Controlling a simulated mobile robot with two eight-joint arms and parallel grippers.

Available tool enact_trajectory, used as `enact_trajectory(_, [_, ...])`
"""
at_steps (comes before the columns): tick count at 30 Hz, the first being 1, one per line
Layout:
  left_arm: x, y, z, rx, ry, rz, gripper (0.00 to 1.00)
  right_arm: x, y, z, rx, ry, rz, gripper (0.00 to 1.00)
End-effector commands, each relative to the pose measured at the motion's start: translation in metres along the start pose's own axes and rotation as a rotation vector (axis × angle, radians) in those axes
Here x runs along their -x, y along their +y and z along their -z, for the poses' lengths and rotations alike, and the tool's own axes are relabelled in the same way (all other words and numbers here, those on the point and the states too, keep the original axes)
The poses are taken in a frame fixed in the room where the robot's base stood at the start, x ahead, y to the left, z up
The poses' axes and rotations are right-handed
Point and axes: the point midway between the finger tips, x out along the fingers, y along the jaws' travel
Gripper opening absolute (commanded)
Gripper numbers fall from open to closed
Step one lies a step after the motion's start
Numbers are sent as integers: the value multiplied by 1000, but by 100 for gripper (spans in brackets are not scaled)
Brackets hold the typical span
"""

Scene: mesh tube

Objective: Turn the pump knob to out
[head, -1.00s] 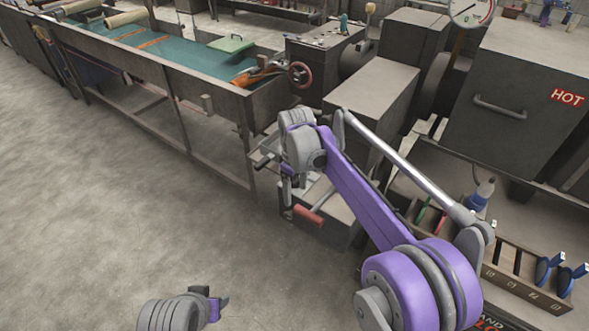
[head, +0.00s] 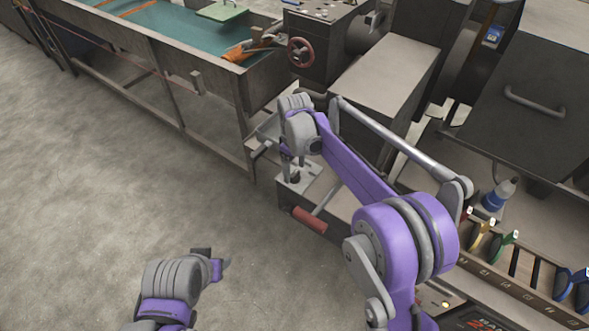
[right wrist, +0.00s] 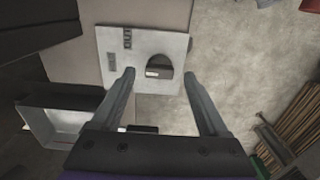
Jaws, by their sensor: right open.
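The pump knob (right wrist: 158,67) is a dark rounded knob with a pale mark, on a light metal plate (right wrist: 172,42) with small dark labels. The label nearest the top seems to read OUT; the other is too small to read. My right gripper (right wrist: 159,73) is open, its fingers on either side of the knob with a gap at each side. In the head view, my right gripper (head: 293,174) points down over the pump's plate, and the knob is small there. The pump box has a red handle (head: 309,220). My left gripper (head: 222,264) hangs low over bare floor; its fingers do not show clearly.
A long trough table (head: 190,75) with teal liquid and a red handwheel (head: 301,52) stand behind. Grey machine boxes (head: 386,72) are behind right. A rack of coloured discs (head: 515,276) and a blue bottle (head: 495,198) are at right. The floor at left is clear.

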Motion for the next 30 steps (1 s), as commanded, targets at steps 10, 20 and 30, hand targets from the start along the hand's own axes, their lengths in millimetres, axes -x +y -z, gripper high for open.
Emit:
enact_trajectory(10, [0, 0, 0, 0, 0, 0, 50, -12, 0, 0, 0, 0, 0, 78])
enact_trajectory(20, [0, 0, 0, 0, 0, 0, 50, -12, 0, 0, 0, 0, 0, 32])
enact_trajectory(30, [0, 0, 0, 0, 0, 0, 50, -12, 0, 0, -3, 0, 0, 0])
